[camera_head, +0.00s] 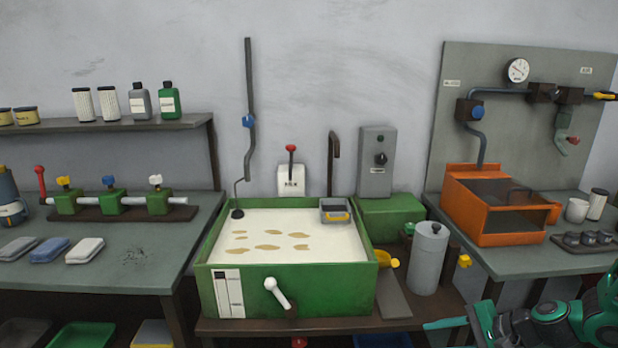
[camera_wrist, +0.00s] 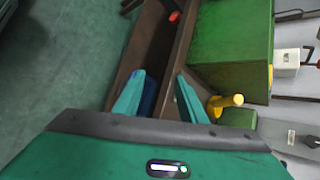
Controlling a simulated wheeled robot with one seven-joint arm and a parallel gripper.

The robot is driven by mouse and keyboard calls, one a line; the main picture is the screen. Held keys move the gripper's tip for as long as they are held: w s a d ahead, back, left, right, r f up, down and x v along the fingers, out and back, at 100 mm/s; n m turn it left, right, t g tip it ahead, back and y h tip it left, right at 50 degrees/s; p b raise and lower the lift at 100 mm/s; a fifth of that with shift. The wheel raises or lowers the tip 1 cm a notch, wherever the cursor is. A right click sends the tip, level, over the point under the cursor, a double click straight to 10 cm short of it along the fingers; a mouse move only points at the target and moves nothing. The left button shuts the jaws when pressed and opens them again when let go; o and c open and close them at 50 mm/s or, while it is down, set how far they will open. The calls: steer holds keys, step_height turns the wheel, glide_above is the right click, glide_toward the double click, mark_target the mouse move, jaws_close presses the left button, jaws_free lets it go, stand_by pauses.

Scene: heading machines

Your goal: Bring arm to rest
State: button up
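My arm, teal and black, shows at the lower right of the head view, and my gripper (camera_head: 458,325) reaches in from there, left of the rest of the arm. In the wrist view my gripper (camera_wrist: 162,97) has two teal fingers standing apart with nothing held between them. It is in front of the lower shelf of the brown stand, near a blue bin (camera_wrist: 148,98) and a yellow spout (camera_wrist: 225,104). In the head view the gripper is to the right of and below the green tank (camera_head: 290,287) and the grey cylinder (camera_head: 428,260).
The left bench (camera_head: 110,270) carries a valve manifold and several pads. The right bench (camera_head: 520,258) carries an orange box (camera_head: 495,208) and a cup. My arm is close below the right bench's front edge. Open green floor (camera_wrist: 60,75) shows in the wrist view.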

steer(key=s+d+r+n+g+h, duration=0.3)
steer(key=s+r, duration=0.6)
steer(key=s, duration=0.3)
steer(key=s+d+r+n+g+h, duration=0.2)
steer(key=s+d+r, duration=0.4)
steer(key=s+r, duration=0.3)
steer(key=s+n+h, duration=0.1)
steer(key=s+h, duration=0.1)
steer(key=s, duration=0.1)
steer(key=shift+s+r+g+h, duration=0.25)
steer(key=shift+s+g+h, duration=0.1)
steer(key=shift+g+h, duration=0.05)
steer(key=shift+w+f, duration=0.25)
steer(key=shift+w, duration=0.4)
steer(key=shift+c, duration=0.9)
